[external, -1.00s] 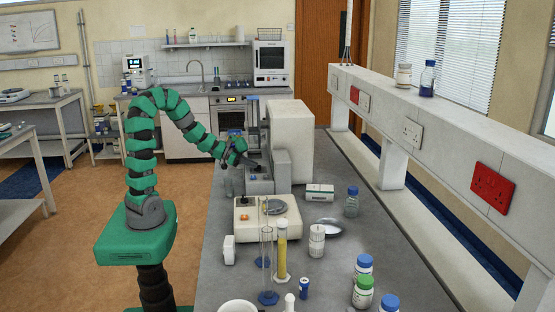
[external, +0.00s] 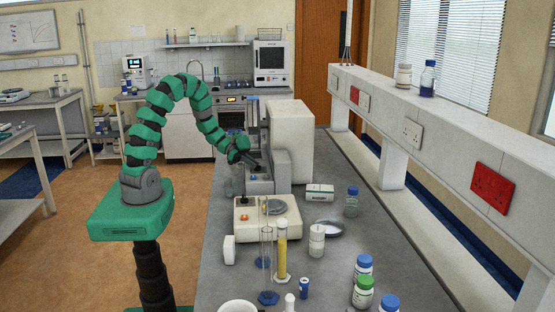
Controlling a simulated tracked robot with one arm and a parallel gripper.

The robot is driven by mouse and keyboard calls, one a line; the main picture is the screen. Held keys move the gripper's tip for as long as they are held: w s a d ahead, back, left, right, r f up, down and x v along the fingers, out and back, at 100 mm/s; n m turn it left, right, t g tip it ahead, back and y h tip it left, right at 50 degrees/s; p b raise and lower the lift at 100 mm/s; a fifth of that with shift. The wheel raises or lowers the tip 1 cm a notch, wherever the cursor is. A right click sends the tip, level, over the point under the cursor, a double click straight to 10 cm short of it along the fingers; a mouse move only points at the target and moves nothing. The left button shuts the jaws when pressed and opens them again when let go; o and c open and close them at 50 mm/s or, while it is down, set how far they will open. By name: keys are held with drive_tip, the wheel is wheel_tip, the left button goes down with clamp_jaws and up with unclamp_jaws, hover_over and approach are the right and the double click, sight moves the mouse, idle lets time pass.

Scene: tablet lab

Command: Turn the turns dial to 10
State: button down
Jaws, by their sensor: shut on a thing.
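A grey-and-white machine (external: 290,140) stands on the bench against the far end, with a lower grey front step. My gripper (external: 256,164) is at the left front of this machine, at the end of my green, arched arm. It is small and dark here, and its fingers touch the machine's front, shut on what appears to be the turns dial. The dial itself is hidden by the gripper, and its setting cannot be read.
A cream hotplate-like unit (external: 267,217) with an orange button sits just in front of the machine. Glass cylinders, including one with yellow liquid (external: 282,252), and several capped bottles stand nearer.

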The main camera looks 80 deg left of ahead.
drive_tip(key=shift+w+a+r, duration=0.15)
drive_tip(key=shift+r, duration=0.05)
idle(0.4)
drive_tip(key=c, duration=1.5)
unclamp_jaws()
drive_tip(key=shift+f, duration=0.1)
drive_tip(key=shift+d, duration=0.35)
drive_tip(key=shift+s+a+r, duration=0.35)
drive_tip(key=shift+a, duration=0.15)
drive_tip(key=b+v, duration=0.1)
drive_tip(key=v, duration=1.2)
drive_tip(key=shift+a+f, duration=0.2)
drive_tip(key=shift+f, duration=0.1)
